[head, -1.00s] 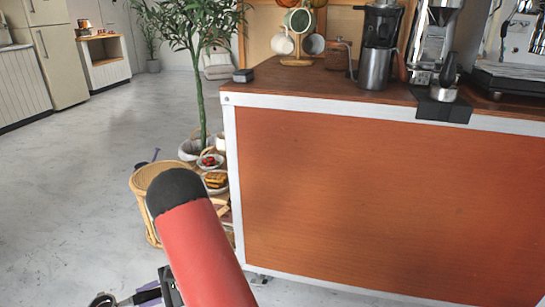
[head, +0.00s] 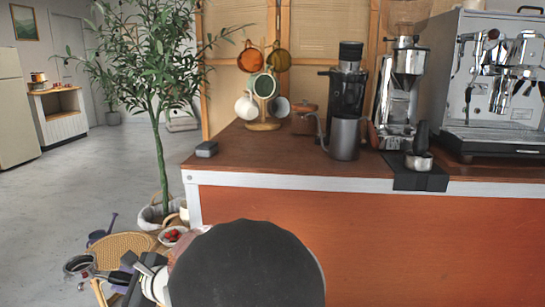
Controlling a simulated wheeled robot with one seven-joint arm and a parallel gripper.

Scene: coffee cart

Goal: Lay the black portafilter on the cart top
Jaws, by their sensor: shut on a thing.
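The black portafilter (head: 80,265) shows at the lower left, with a round metal head and a dark handle pointing right. My gripper (head: 130,275) is shut on its handle and holds it low, to the left of the cart and apart from it. My own arm hides part of the view beside the gripper. The cart top (head: 255,170) is brown wood with a white edge, to the right of and higher in the picture than the portafilter.
Along the cart top are a small grey box (head: 206,149), a mug tree (head: 263,125), a steel pitcher (head: 344,138), a grinder (head: 400,95), a black mat (head: 425,180) bearing a black-handled metal piece, and an espresso machine (head: 495,80). The left front is bare. A potted plant (head: 157,120) stands left.

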